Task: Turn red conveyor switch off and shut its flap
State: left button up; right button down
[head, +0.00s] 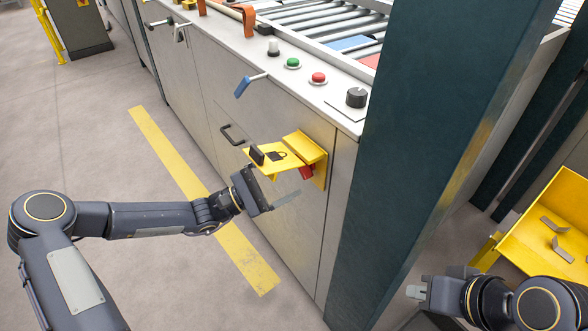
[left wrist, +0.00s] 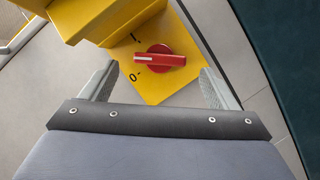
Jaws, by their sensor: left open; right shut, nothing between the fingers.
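The red rotary switch (left wrist: 160,58) sits on a yellow plate (left wrist: 178,88) in the left wrist view. Its white-marked end points left, between the marks "I" and "0". The flap (left wrist: 100,18) also shows at the top of the left wrist view. My left gripper (head: 282,188) is open in front of the switch; its fingers (left wrist: 160,85) stand left and right of the knob, apart from it. My right gripper (head: 418,291) is shut and empty at lower right.
The grey cabinet (head: 215,85) carries a dark handle (head: 232,135), a blue-handled lever (head: 250,83), green (head: 292,62) and red (head: 318,77) buttons and a black knob (head: 356,97). A dark pillar (head: 430,130) stands right. A yellow tray (head: 535,205) holds metal pieces.

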pick_arm(q)
jog(key=shift+x, duration=2)
jog(key=c, duration=1)
jog(key=shift+s+d+f+n+t+y+p, duration=0.1)
jog(key=shift+n+t+y+p, duration=0.2)
jog(key=shift+n+t+p, duration=1.05)
jog(key=shift+a+r+n+t+y+p, duration=0.1)
jog(key=shift+n+t+y+p, duration=0.3)
jog(key=shift+n+p, duration=1.6)
jog(key=shift+s+d+f+n+t+y+p, duration=0.15)
jog(key=shift+n+t+p, duration=0.85)
jog(key=shift+n, duration=1.45)
jog(key=shift+w, duration=0.1)
